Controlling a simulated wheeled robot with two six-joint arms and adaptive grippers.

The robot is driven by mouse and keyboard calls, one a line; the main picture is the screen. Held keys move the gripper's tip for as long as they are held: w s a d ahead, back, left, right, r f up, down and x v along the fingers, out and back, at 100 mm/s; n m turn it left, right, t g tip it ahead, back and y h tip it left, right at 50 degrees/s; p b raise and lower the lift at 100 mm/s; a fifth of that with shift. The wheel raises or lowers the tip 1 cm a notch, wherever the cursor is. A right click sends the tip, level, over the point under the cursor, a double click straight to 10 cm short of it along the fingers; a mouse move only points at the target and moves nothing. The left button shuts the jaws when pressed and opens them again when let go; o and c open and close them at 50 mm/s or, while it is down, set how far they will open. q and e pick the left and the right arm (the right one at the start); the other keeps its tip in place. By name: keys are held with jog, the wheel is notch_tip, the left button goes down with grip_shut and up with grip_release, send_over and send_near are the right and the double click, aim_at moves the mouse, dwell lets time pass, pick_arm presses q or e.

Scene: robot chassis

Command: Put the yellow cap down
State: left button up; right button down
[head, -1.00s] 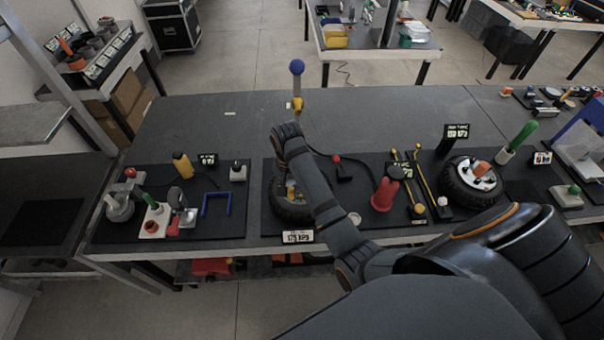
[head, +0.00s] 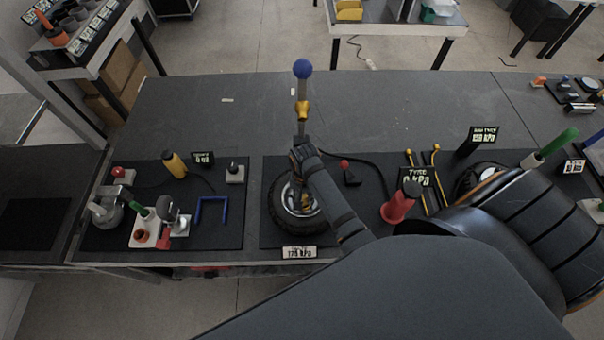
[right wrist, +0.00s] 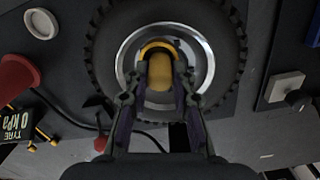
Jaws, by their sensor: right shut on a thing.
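The yellow cap (right wrist: 160,72) sits between the fingers of my right gripper (right wrist: 158,66) in the right wrist view. The gripper is shut on it, over the hub of a black tyre with a silver rim (right wrist: 205,62). In the head view the tyre (head: 279,212) lies flat on a dark mat, and my right gripper (head: 305,202) points down over its middle. My arm hides part of the tyre. I cannot tell whether the cap touches the hub. My left gripper is not in view.
A post with a blue ball (head: 302,68) stands behind the tyre. A red cone-shaped item (head: 401,205) and a small red-knobbed lever (head: 349,175) stand to the right. A blue U-shaped bracket (head: 211,209) lies to the left.

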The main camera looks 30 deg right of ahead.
aim_at(304, 198)
jog(key=shift+a+r, duration=0.1)
jog(key=shift+r, duration=0.1)
jog(key=c, duration=1.4)
grip_release()
jog(key=shift+s+a+r, duration=0.2)
jog(key=shift+s, duration=0.35)
jog(key=shift+o, duration=1.4)
jog(key=shift+w+d, duration=0.1)
jog(key=shift+w+f, duration=0.1)
jog(key=shift+f, duration=0.05)
notch_tip(304, 198, up, 3)
jog(key=shift+b, duration=0.5)
notch_tip(304, 198, up, 6)
jog(key=shift+b, duration=0.75)
pick_arm(q)
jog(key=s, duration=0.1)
jog(key=p, duration=0.1)
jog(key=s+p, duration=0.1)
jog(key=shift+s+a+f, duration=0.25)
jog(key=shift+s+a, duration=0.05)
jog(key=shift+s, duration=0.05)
pick_arm(e)
notch_tip(304, 198, up, 3)
jog(key=shift+r, duration=0.15)
